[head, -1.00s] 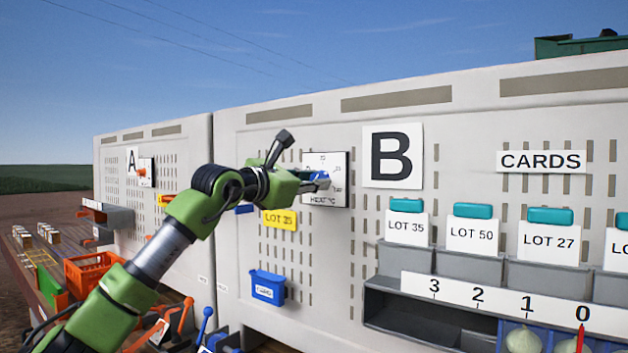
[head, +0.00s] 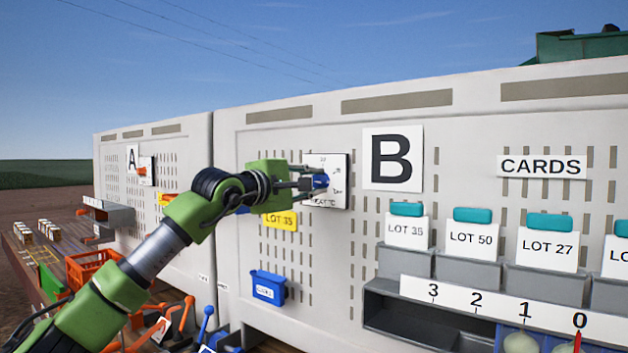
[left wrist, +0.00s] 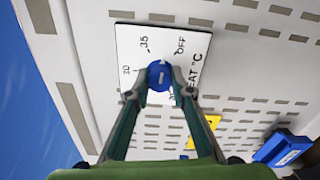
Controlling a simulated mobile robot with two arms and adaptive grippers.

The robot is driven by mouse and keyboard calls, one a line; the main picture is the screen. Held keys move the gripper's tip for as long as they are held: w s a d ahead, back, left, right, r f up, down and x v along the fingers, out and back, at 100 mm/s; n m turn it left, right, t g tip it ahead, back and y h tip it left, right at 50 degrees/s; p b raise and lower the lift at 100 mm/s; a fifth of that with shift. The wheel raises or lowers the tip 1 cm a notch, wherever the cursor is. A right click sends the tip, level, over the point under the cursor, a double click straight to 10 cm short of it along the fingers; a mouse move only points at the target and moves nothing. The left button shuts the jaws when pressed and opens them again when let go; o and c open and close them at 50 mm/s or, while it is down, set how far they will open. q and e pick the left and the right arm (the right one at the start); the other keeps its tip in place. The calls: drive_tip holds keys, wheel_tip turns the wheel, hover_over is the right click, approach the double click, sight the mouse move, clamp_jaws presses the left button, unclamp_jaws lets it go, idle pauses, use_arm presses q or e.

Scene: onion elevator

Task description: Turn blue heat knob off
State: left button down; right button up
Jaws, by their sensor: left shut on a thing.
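The blue heat knob (head: 321,181) sits on a white dial plate (head: 341,165) marked HEAT °C on the panel, left of the B sign. My left gripper (head: 310,180) reaches it from the left and is shut on the knob. In the left wrist view the round blue knob (left wrist: 160,75) sits between the two fingertips (left wrist: 158,88), and it bears a short pale mark. OFF, 35 and 20 are legible around it; another label is partly hidden by a finger. I cannot tell surely which label the knob points to. My right gripper is not in view.
Grey card bins (head: 468,270) stand out from the panel at right. An orange crate (head: 92,268) lies at lower left. The panel around the dial is flat.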

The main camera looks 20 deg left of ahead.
use_arm(q)
drive_tip(key=m, duration=0.3)
drive_tip(key=m+p, duration=0.1)
drive_tip(key=shift+f+m, duration=0.25)
drive_tip(key=shift+m, duration=0.15)
idle(0.4)
drive_tip(key=c, duration=1.8)
unclamp_jaws()
drive_tip(key=shift+r, duration=0.15)
drive_tip(key=v, duration=1.2)
